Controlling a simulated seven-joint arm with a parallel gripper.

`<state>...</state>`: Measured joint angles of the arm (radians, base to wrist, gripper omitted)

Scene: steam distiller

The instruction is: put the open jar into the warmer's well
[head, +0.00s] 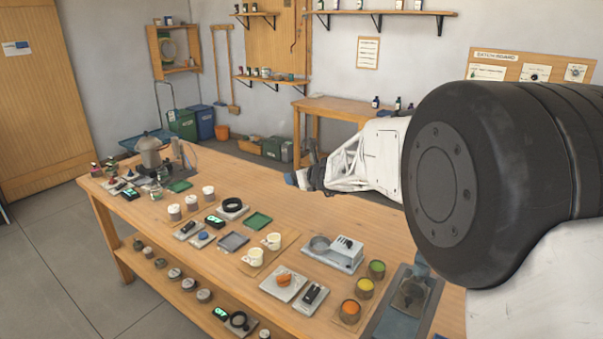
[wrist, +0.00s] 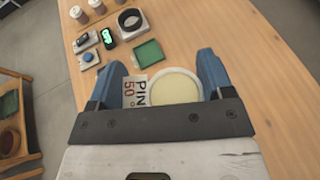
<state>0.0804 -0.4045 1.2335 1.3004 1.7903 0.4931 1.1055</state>
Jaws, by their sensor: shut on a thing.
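My gripper (head: 302,179) is raised above the far side of the bench. In the wrist view my gripper (wrist: 161,62) has its blue fingers on either side of a jar (wrist: 175,86). The jar has a round, pale yellow top and no lid visible. A white label reading "PIN" and "50" shows beside it. The head view does not show the jar clearly. A black ring on a pale base (head: 232,206) stands on the bench. A grey-white device with a round recess (head: 334,254) stands nearer. I cannot tell surely which is the warmer.
The wooden bench (head: 310,215) holds several cups, trays and small devices. A green tray (head: 257,221) lies near the black ring. Orange, yellow and green-topped pots (head: 365,288) stand at the right. A metal still (head: 152,155) stands at the far left end. The bench's back strip is clear.

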